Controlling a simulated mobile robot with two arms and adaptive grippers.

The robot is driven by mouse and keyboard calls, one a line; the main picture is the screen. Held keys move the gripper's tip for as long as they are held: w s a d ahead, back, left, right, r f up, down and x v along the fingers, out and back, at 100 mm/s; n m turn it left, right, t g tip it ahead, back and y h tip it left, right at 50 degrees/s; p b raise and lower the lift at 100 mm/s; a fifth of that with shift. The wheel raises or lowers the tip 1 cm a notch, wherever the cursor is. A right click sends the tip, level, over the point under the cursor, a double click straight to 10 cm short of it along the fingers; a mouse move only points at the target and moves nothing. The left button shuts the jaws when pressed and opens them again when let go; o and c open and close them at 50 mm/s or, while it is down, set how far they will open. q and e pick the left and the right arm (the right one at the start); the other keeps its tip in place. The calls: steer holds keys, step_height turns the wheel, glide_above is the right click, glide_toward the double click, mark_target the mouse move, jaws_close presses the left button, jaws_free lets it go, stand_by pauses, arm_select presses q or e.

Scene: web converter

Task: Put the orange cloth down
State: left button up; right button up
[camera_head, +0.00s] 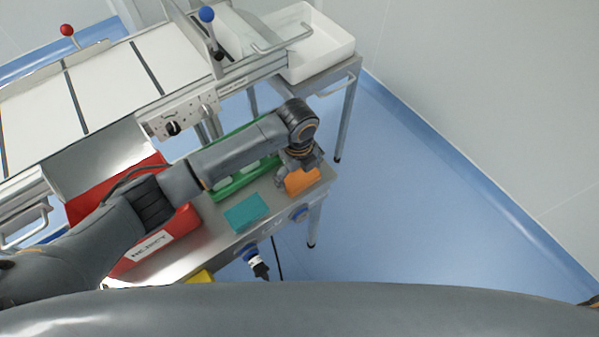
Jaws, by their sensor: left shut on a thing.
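The orange cloth (303,180) is at the right end of the steel side table (221,240), directly under my left gripper (290,178). My left arm reaches in from the left across the table, and its gripper is shut on the cloth. The arm and gripper hide part of the cloth. I cannot tell whether the cloth touches the table top. My right gripper is not in view.
A teal cloth (246,212) lies left of the orange one. The converter's white web (105,84) and a white tub (318,48) are farther back. Blue floor (420,220) is clear at right.

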mark_target(299, 177)
arm_select(q)
steer(key=o, duration=1.2)
steer(key=shift+f, duration=0.1)
step_height(299, 177, up, 12)
steer(key=shift+s, duration=0.15)
steer(key=shift+a, duration=0.1)
